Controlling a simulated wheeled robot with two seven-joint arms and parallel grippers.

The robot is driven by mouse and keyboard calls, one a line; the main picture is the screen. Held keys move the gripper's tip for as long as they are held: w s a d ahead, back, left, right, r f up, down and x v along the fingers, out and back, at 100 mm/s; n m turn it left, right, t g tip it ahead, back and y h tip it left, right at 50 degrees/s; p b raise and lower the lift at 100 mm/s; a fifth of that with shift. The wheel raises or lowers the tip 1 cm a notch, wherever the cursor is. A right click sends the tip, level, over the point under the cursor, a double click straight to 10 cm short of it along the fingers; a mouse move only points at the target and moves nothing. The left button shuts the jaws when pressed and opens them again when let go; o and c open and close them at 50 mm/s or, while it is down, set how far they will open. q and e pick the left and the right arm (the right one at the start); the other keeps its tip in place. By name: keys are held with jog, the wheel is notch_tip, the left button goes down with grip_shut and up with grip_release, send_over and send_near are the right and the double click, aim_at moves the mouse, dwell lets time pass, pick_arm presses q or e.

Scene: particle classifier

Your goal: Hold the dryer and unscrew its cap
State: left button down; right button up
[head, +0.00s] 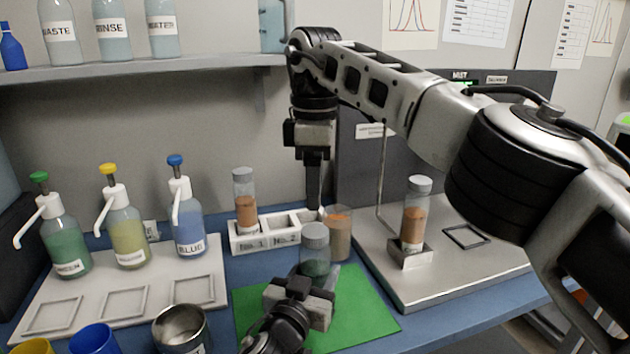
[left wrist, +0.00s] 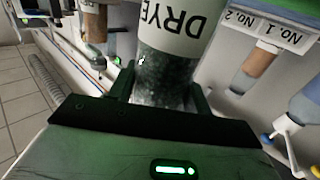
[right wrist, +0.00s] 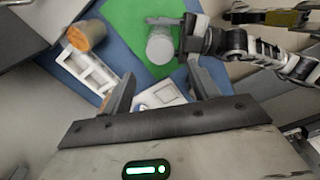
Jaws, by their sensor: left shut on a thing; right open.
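The dryer (head: 316,262) is a clear jar with dark contents and a grey cap (head: 314,235), standing upright over the green mat. My left gripper (head: 305,295) is shut on the dryer; in the left wrist view its fingers flank the jar (left wrist: 165,80) below an upside-down "DRYE" label. My right gripper (head: 313,200) points down, open and empty, above the rack's right end, behind and apart from the cap. In the right wrist view the cap (right wrist: 160,45) lies beyond the fingers, with nothing visible between them.
A white rack (head: 265,240) holds one capped brown jar (head: 244,205); another brown jar (head: 340,235) stands beside it, close to my right gripper. Pump bottles (head: 125,235) stand on a tray at left. A metal plate (head: 410,290) with a jar (head: 414,215) is at right. The green mat (head: 365,315) is clear at right.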

aim_at(315, 231)
jog(key=shift+f, duration=4)
jog(key=c, duration=1)
jog(key=shift+c, duration=0.3)
